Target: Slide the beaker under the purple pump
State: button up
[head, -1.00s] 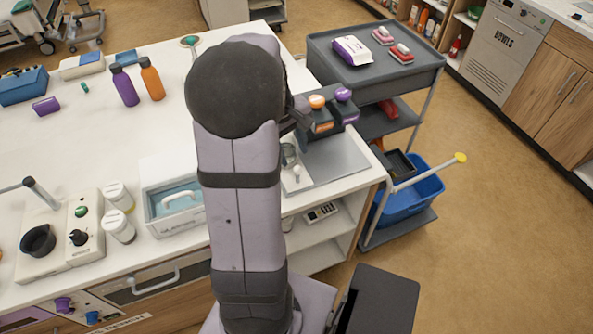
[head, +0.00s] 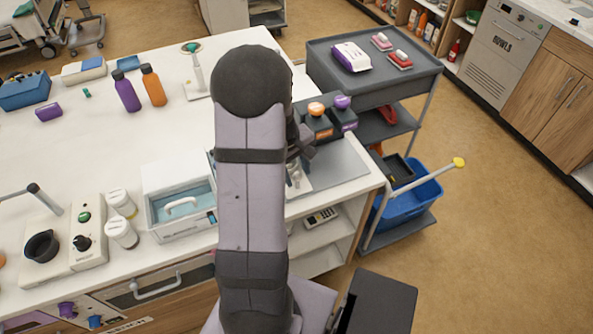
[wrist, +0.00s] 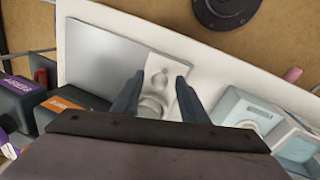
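The purple pump (head: 342,117) is a dark box with a purple knob and label, at the right back of the counter. In the wrist view its purple-labelled box (wrist: 18,88) is at the left edge. A clear glass vessel, apparently the beaker (wrist: 152,107), stands on a pale strip; in the head view it (head: 294,174) is partly hidden by my arm. My gripper (wrist: 157,88) is pointed down over it, fingers spread to either side of the glass. I cannot tell if they touch it. In the head view my gripper (head: 301,150) is dark and partly covered.
The orange pump (head: 318,122) stands left of the purple one. A bare grey plate (head: 343,168) lies in front of both pumps. A white box with a handle (head: 165,222) stands to the left. A dark trolley (head: 410,72) is beyond the counter's right edge.

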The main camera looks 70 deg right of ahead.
grip_shut()
jog(key=shift+s, duration=0.1)
jog(key=s+d+p, duration=0.2)
jog(key=s+d, duration=1.1)
jog(key=d, duration=0.1)
jog(key=shift+s+p, duration=0.3)
jog(key=shift+s, duration=0.1)
jog(key=shift+r, duration=0.1)
jog(key=shift+d, duration=0.1)
grip_release()
jog(key=shift+s, duration=0.1)
